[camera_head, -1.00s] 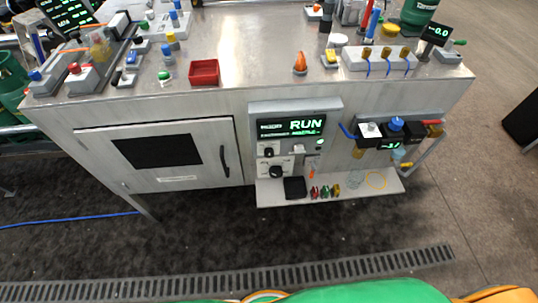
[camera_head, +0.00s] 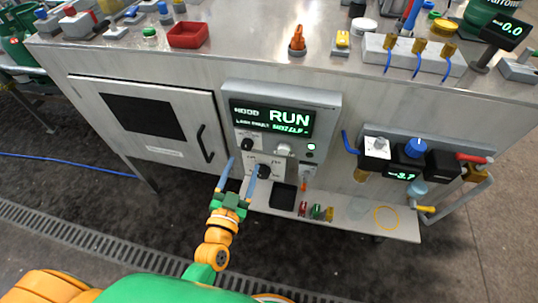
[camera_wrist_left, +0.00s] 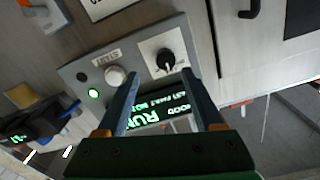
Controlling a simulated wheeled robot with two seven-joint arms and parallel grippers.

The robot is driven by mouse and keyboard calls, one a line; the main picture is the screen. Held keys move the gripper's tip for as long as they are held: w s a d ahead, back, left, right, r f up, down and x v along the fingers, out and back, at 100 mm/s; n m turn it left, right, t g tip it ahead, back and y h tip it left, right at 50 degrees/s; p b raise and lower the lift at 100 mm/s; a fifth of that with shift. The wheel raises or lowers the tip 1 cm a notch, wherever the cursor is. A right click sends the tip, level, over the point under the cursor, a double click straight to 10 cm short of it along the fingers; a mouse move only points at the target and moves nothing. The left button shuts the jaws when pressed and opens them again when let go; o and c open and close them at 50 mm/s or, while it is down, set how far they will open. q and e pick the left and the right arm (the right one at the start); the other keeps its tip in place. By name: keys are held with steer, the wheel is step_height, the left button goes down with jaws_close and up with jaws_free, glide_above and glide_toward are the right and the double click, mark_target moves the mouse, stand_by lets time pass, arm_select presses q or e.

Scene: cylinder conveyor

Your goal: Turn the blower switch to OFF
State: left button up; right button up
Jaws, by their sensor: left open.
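The control panel (camera_head: 331,112) on the bench front has a lit display (camera_head: 270,118) that reads RUN. Below the display are a black rotary knob (camera_head: 247,145), a pale round button (camera_head: 283,149) and a lit green lamp (camera_head: 311,147). No blower label is readable. My left gripper (camera_head: 240,168) is open and empty in front of the panel's lower left. In the left wrist view, the gripper (camera_wrist_left: 161,76) has its fingertips just below a black knob (camera_wrist_left: 165,58) on a white plate. The button beside it (camera_wrist_left: 115,75) is marked START.
A shelf (camera_head: 345,217) below the panel holds a black tray (camera_head: 283,196) and small coloured items. A cabinet door handle (camera_head: 205,145) stands out left of the panel. Valves and a blue-knobbed regulator (camera_head: 415,149) are at the right. The floor in front is clear.

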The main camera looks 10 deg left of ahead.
mark_target(246, 148)
arm_select(q)
steer(key=w, duration=0.3)
steer(key=w+a, duration=0.1)
steer(key=w, duration=0.1)
steer(key=shift+w+b, duration=0.3)
steer(key=shift+w, duration=0.1)
steer(key=shift+w+d, duration=0.1)
steer(key=shift+w, duration=0.15)
arm_select(e)
steer(key=shift+s+a+f, duration=0.1)
steer(key=shift+a+f, duration=0.1)
steer(key=shift+a, duration=0.75)
arm_select(q)
jaws_close()
arm_select(e)
steer(key=shift+d, duration=0.2)
